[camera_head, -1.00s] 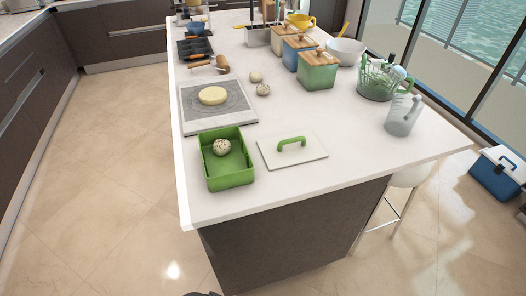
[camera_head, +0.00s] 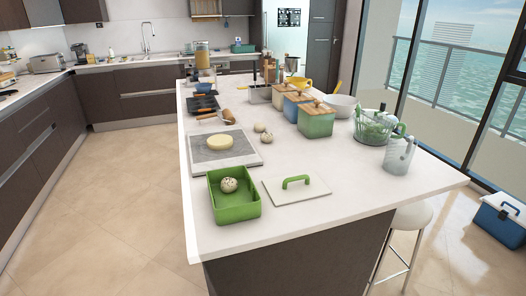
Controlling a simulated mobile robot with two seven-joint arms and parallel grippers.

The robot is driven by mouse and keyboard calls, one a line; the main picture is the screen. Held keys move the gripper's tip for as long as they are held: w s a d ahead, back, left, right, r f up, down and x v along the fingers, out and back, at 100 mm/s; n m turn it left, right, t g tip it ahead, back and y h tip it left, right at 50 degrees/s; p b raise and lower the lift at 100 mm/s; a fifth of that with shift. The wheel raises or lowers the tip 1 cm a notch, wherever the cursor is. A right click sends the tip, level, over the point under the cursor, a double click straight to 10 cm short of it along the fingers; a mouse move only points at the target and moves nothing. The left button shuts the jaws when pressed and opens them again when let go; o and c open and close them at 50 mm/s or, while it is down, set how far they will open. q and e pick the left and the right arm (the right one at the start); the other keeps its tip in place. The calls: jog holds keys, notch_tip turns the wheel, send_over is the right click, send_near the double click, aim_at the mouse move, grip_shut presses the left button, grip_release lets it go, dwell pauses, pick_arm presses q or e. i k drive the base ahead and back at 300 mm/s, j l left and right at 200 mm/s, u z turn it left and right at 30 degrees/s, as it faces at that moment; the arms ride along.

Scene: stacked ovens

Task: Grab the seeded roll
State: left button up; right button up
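A round seeded roll (camera_head: 229,184), pale with dark specks, sits inside a green open box (camera_head: 236,214) near the front left corner of the island. Two more small round pale rolls lie on the counter behind it, one (camera_head: 260,127) farther back and one (camera_head: 267,138) nearer; the nearer one looks speckled, but they are too small to tell for sure. Neither of my grippers shows in the head view.
A white lid with a green handle (camera_head: 296,189) lies right of the box. A board with a pale round piece (camera_head: 219,143) is behind it. Lidded canisters (camera_head: 316,120), a green basket (camera_head: 373,127) and a clear jug (camera_head: 398,156) stand farther right. The island's front right is clear.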

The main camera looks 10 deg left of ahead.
aim_at(266, 137)
jog(key=k+z, duration=0.3)
jog(key=k, duration=0.15)
jog(key=k+l+z, duration=0.3)
jog(key=k, duration=0.15)
jog(key=z, duration=1.75)
jog(key=j+z, duration=0.2)
jog(key=z, duration=0.25)
jog(key=k+j+z, duration=0.15)
jog(key=z, duration=0.3)
jog(key=k+j+z, duration=0.15)
jog(key=z, duration=0.25)
jog(key=k+j, duration=1.1)
jog(key=k, duration=0.15)
jog(key=k+j, duration=1.15)
jog(key=k, duration=0.1)
